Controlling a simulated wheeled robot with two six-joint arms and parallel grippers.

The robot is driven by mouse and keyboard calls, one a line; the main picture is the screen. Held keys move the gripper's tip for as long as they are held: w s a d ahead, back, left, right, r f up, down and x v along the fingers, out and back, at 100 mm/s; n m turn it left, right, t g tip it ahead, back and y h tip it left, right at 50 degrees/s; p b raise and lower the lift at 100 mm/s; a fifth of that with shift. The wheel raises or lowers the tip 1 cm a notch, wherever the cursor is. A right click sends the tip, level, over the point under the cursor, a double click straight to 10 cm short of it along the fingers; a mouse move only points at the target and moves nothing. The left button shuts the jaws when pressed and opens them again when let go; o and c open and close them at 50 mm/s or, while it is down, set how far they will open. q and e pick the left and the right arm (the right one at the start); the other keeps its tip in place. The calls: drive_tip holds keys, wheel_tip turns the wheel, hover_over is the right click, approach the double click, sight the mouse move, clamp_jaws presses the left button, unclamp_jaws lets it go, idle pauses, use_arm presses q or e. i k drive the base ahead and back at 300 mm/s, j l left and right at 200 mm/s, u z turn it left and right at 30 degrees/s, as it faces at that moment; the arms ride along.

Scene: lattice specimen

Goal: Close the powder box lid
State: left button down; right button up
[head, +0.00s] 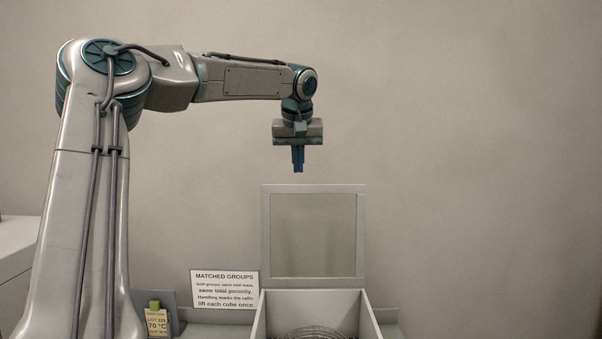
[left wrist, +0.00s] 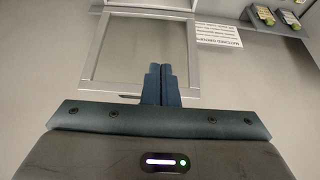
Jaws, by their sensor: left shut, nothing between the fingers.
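The powder box (head: 368,316) stands at the bottom centre of the head view, its lower part cut off by the frame. Its lid (head: 313,189) is open and stands upright at the back of the box, a grey frame around a clear pane. My left gripper (head: 298,170) is shut and empty, pointing down just above the lid's top edge in the picture. The left wrist view shows the gripper's blue fingers (left wrist: 161,72) closed together in front of the lid (left wrist: 95,52). Whether they touch the lid I cannot tell. My right gripper is not in view.
A white sign (head: 225,290) reading "MATCHED GROUPS" stands left of the box. A small green-topped labelled container (head: 156,319) is further left. A round clear object (head: 318,333) lies inside the box. The space right of the lid is clear before a plain wall.

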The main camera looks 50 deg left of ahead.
sight(360, 190)
drive_tip(key=i+j, duration=0.2)
drive_tip(key=j, duration=0.2)
drive_tip(key=i+j, duration=0.2)
drive_tip(key=j, duration=0.15)
drive_tip(key=i+j, duration=0.2)
drive_tip(key=j, duration=0.2)
